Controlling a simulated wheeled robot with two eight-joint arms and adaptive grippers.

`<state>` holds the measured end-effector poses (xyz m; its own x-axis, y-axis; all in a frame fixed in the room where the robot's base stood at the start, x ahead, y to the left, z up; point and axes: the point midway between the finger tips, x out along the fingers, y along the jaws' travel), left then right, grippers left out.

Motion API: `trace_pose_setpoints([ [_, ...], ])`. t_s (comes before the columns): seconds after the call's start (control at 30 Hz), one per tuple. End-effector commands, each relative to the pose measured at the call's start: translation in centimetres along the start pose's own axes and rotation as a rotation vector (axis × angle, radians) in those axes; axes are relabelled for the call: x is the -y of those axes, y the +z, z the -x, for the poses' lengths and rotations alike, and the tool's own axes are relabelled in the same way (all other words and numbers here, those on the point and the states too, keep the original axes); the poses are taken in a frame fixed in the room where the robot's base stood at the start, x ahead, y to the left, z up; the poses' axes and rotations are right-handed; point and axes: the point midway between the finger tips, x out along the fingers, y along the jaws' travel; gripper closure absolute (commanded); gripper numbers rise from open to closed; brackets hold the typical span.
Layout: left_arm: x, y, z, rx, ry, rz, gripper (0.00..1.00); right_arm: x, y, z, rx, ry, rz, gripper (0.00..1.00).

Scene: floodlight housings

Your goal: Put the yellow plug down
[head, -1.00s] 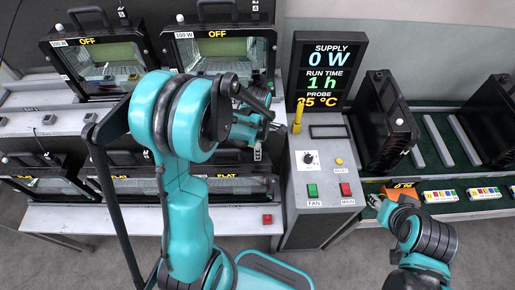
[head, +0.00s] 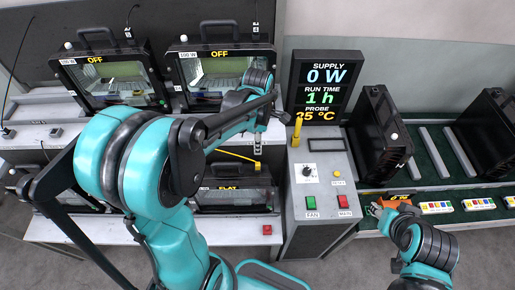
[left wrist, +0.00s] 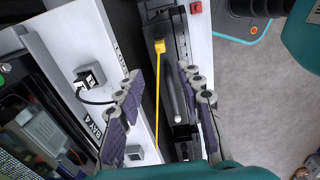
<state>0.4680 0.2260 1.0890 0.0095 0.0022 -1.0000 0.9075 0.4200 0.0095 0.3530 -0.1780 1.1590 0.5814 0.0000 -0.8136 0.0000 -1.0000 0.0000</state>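The yellow plug (left wrist: 159,46) lies at the upper middle of the left wrist view, on or against the dark housing. Its yellow cable runs down the picture from it. In the head view the yellow cable (head: 236,155) crosses the front housing, below my left gripper (head: 272,112). In the left wrist view my left gripper (left wrist: 165,112) has its fingers wide apart, with no plug held between them; the plug shows beyond the fingertips. My right gripper (head: 376,208) is at an orange meter (head: 394,203); its finger gap is unclear.
The supply box (head: 318,195) with fan and main buttons stands right of my left gripper. Floodlight housings (head: 108,82) marked OFF stand behind. A red button (head: 267,230) sits on the front bench. Dark finned housings (head: 380,130) stand on the green shelf at right.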

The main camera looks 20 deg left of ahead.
Motion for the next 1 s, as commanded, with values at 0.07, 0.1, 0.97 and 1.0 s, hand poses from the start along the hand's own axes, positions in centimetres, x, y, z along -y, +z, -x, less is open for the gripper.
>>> trace_pose_setpoints([
  [0.07, 0.6, 0.0, 0.8, 0.006, 0.02, -0.07, 0.63, 0.0, 0.0, 0.0, 0.0, 0.0, 0.0, 0.6],
  [0.1, 1.1, 0.0, 1.4, 0.011, 0.04, -0.136, 0.63, 0.0, 0.0, 0.0, 0.0, 0.0, 0.0, 0.6],
  [0.97, 12.3, -0.5, 7.1, -0.391, 0.614, -1.936, 0.63, 0.0, 0.0, 0.0, 0.0, 0.0, 0.0, 0.6],
  [1.0, 12.3, -0.5, 7.2, -0.39, 0.613, -1.935, 0.63, 0.0, 0.0, 0.0, 0.0, 0.0, 0.0, 0.6],
])
